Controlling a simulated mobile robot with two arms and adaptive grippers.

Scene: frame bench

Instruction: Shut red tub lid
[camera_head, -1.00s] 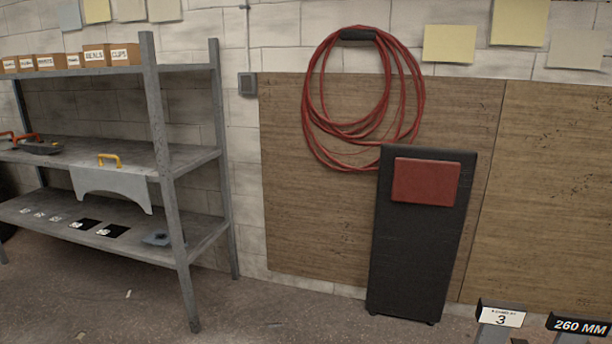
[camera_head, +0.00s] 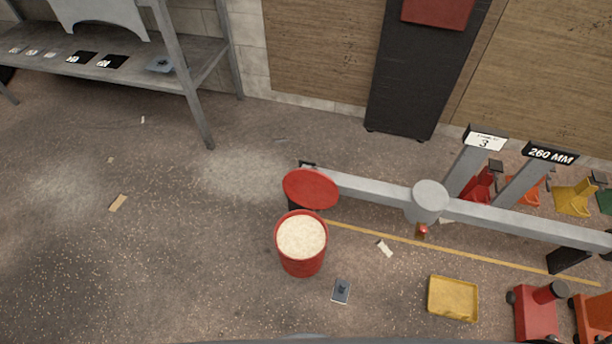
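The red tub (camera_head: 301,264) stands on the floor near the middle of the head view, filled with a pale, grainy material. Its round red lid (camera_head: 311,189) is open, tilted up at the tub's far side next to the end of a grey beam. The tub's opening faces up and is uncovered. Neither of my grippers is in view.
A grey beam (camera_head: 375,189) runs right from behind the lid, with a round grey plate (camera_head: 430,201) on it. A yellow tray (camera_head: 452,298) and a small dark item (camera_head: 341,291) lie on the floor. A grey shelf (camera_head: 130,72) stands at upper left. The left floor is mostly clear.

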